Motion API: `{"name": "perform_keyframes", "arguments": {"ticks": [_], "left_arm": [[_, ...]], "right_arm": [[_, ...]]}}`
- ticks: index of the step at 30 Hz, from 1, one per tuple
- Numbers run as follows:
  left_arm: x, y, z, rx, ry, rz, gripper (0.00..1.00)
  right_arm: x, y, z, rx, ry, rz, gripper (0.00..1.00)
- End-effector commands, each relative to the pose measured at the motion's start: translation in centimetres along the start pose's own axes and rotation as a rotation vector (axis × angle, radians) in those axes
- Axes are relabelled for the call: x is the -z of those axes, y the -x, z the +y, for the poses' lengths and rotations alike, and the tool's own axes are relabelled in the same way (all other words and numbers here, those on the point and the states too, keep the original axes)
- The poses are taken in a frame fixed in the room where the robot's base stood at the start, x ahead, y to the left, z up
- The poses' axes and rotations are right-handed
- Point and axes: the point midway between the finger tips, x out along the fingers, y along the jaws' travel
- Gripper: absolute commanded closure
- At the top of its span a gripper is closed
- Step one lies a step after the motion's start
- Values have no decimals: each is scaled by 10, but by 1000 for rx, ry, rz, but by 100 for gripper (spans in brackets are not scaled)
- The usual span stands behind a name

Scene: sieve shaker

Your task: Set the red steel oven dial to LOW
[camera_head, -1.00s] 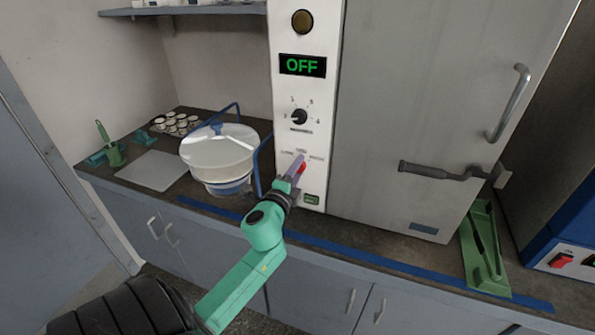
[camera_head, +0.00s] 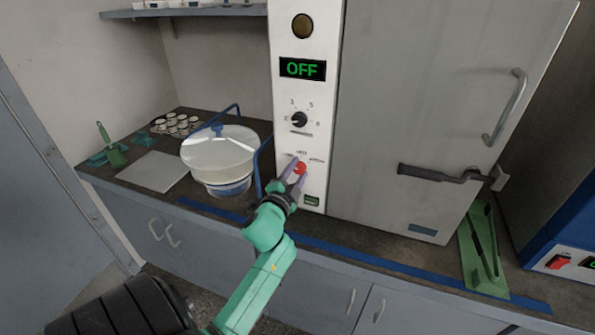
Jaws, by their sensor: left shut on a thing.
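The red dial (camera_head: 300,169) sits low on the white control panel (camera_head: 314,215) of the oven. Small labels surround it, too small to read surely. My left gripper (camera_head: 296,172) reaches it from below, its two fingers shut on the dial's sides. The fingers partly cover the dial, so I cannot tell its pointer's direction. A display (camera_head: 303,68) above reads OFF in green. A black numbered knob (camera_head: 299,119) sits between display and dial. My right gripper is not in view.
The oven door (camera_head: 400,110) has a long dark latch handle (camera_head: 432,173). A green tray (camera_head: 480,250) lies at the right. Blue tape (camera_head: 340,250) runs along the counter's front.

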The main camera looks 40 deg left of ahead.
Motion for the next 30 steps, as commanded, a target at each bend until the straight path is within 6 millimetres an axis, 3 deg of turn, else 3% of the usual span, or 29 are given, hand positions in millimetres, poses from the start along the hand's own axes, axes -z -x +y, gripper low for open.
{"name": "perform_keyframes", "arguments": {"ticks": [11,12,13,14,25,30], "left_arm": [[0,0,0,-1,7,-1,100],[0,0,0,-1,7,-1,38],[0,0,0,-1,7,-1,26],[0,0,0,-1,6,-1,23],[0,4,1,0,5,0,23],[-2,32,3,-2,5,-1,23]], "right_arm": [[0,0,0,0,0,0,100],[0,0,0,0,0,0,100],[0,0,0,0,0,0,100],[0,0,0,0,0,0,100],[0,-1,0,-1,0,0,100],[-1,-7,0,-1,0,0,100]]}}
